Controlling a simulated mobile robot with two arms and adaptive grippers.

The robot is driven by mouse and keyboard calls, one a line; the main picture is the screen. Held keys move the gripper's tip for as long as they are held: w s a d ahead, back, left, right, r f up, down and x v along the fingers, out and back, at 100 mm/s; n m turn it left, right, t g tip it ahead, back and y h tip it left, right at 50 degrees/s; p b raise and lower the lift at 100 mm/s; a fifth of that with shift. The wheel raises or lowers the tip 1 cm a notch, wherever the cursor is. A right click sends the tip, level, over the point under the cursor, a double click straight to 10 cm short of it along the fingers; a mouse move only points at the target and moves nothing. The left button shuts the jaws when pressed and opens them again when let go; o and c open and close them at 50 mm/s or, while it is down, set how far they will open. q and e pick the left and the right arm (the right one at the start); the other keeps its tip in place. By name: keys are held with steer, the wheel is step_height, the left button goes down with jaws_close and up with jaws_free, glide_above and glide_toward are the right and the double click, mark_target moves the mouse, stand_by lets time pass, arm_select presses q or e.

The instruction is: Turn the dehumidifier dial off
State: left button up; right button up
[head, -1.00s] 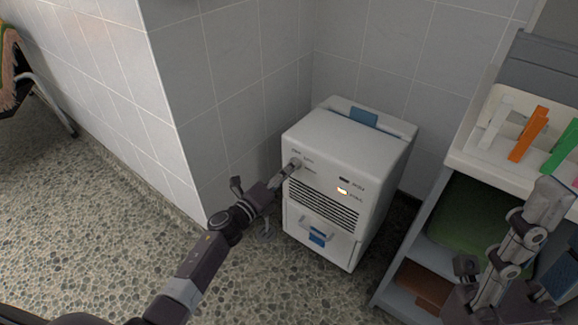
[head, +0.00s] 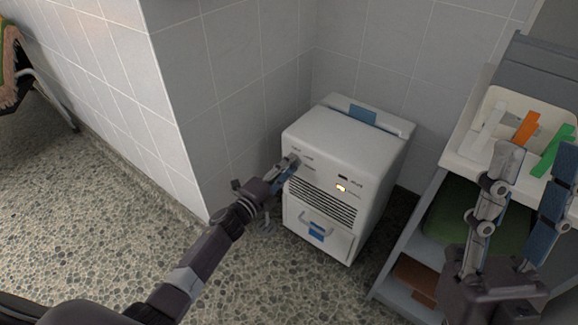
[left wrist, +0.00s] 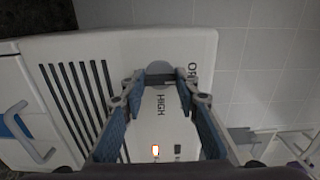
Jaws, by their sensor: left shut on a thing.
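The white dehumidifier (head: 340,150) stands on the floor in the wall corner. Its round grey dial (left wrist: 160,70) is at the upper left of the front face, between the fingertips of my left gripper (left wrist: 162,82). My left gripper (head: 293,162) is shut on the dial, which it mostly hides in the head view. In the left wrist view the label HIGH is readable beside the dial, and a label starting with O is partly hidden by a finger. An amber lamp (head: 341,188) is lit. My right gripper (head: 532,165) is open and empty at the right.
A grey shelf unit (head: 425,233) stands right of the dehumidifier. A white bin (head: 497,108) with orange, green and white clips sits on its top, behind my right gripper. Tiled walls rise behind and left of the dehumidifier.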

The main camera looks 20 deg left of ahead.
arm_select(q)
steer(key=o, duration=1.1)
steer(key=v, duration=1.2)
